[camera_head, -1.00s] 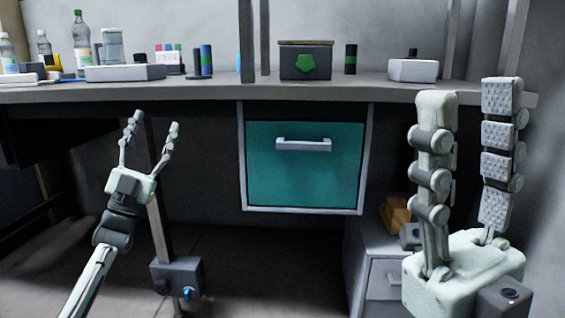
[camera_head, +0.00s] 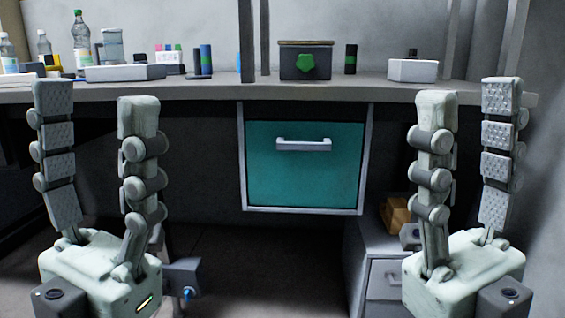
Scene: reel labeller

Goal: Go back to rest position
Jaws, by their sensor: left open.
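My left gripper (camera_head: 97,100) stands upright, large and close, at the left of the head view. Its two fingers are spread apart with nothing between them. My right gripper (camera_head: 468,92) stands upright at the right in much the same pose, its fingers also apart and empty. Both grippers show in front of the bench and look clear of it. The lower parts of both arms are out of view.
A grey bench (camera_head: 215,90) holds bottles (camera_head: 82,45), a dark box with a green mark (camera_head: 306,62) and white boxes (camera_head: 413,70). A teal drawer (camera_head: 303,175) hangs below, shut. A low grey cabinet (camera_head: 378,265) stands at lower right. The floor between the grippers is clear.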

